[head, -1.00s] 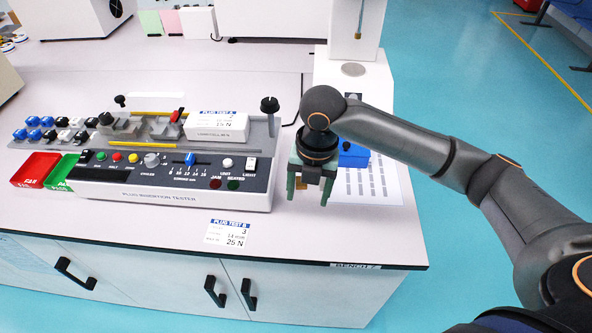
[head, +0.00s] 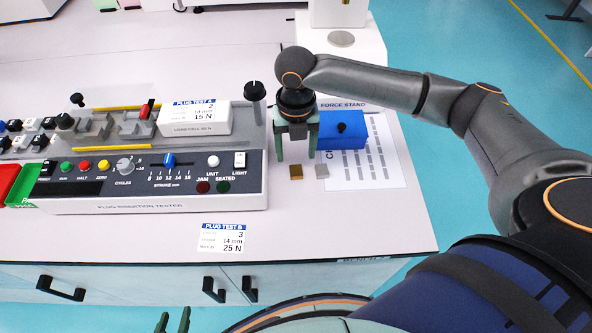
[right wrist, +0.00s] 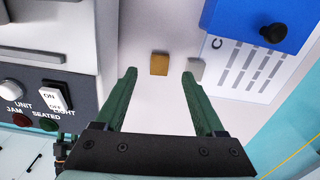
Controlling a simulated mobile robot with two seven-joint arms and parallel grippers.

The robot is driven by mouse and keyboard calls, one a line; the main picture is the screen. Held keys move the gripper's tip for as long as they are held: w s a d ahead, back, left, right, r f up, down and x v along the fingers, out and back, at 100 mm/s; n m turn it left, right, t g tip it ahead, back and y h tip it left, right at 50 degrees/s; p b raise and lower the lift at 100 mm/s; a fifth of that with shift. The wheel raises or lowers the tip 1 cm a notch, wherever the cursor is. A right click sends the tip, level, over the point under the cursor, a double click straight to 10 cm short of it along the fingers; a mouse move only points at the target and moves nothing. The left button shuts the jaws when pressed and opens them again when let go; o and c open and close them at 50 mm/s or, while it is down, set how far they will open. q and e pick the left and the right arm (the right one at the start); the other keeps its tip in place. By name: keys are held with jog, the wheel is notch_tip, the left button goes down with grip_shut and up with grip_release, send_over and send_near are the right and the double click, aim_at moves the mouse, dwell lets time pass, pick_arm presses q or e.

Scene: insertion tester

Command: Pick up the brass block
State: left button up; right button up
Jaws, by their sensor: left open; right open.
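The brass block (head: 296,172) lies on the white bench top, right of the tester, with a silver-grey block (head: 321,171) just to its right. My right gripper (head: 296,155) points down, open and empty, with its green fingers behind the brass block in the head view. In the right wrist view the brass block (right wrist: 159,64) shows between and just beyond the fingertips (right wrist: 159,75), not gripped. The grey block (right wrist: 196,70) is near the right fingertip. Height above the bench is hard to tell. My left gripper (head: 173,321) is open at the bottom edge, below the bench front.
A blue box (head: 341,132) with a black knob stands close behind the blocks, on a printed sheet (head: 385,150). The plug insertion tester (head: 150,190) fills the left, with a black-topped post (head: 255,105) near my right gripper. A test card (head: 223,239) lies in front.

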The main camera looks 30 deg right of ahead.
aim_at(296, 170)
jog(key=f, duration=0.5)
jog(key=shift+s+a+f, duration=0.1)
jog(key=shift+s, duration=0.15)
jog(key=shift+c, duration=0.2)
grip_shut()
